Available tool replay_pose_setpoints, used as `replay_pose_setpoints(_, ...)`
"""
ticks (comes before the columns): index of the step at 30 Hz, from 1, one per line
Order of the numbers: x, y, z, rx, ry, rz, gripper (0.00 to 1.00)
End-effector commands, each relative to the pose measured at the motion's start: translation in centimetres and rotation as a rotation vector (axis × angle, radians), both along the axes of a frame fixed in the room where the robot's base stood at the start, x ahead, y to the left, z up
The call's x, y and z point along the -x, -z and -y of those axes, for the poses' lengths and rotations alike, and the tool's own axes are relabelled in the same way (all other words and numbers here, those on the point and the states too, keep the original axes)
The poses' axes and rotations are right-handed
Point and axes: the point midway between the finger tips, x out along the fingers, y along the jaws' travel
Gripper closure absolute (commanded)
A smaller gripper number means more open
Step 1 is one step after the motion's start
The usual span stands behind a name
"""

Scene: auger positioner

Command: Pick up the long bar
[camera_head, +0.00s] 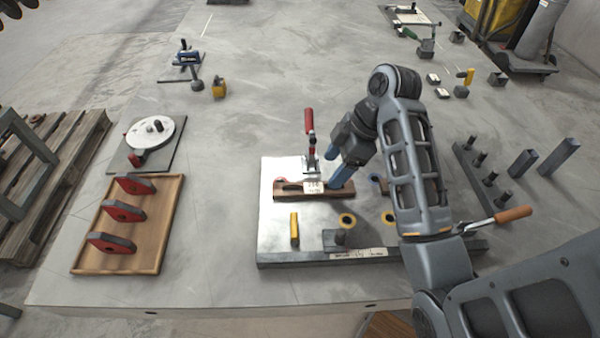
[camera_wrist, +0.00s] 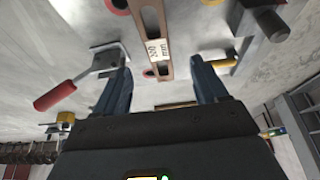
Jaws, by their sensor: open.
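A brown long bar (camera_head: 289,189) with a slot and a white label lies across the left part of a silver fixture plate (camera_head: 274,226). In the wrist view, the bar (camera_wrist: 151,22) runs from the top edge down between the blue fingers, and its label reads in mm. My gripper (camera_head: 341,167) is over the bar's right end with its fingers pointing down. In the wrist view, my gripper (camera_wrist: 160,82) is open, one finger to each side of the bar's line, with nothing held. I cannot tell the exact height of the fingertips above the bar.
A red-handled clamp (camera_head: 310,135) stands just behind the bar, close to my gripper. A wooden tray (camera_head: 152,245) with red-and-black parts lies left. An orange-handled tool (camera_head: 513,214) lies right.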

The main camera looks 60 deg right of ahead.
Motion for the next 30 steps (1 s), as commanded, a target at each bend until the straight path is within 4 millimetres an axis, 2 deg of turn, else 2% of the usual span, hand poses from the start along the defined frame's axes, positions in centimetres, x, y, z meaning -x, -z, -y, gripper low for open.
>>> replay_pose_setpoints(14,-0.9,2.8,-0.7,-0.002,-0.003,-0.002,0.28)
replay_pose_setpoints(24,-2.5,6.5,-1.8,-0.003,-0.003,-0.005,0.28)
replay_pose_setpoints(30,-2.7,7.0,-1.9,-0.001,-0.003,-0.002,0.28)
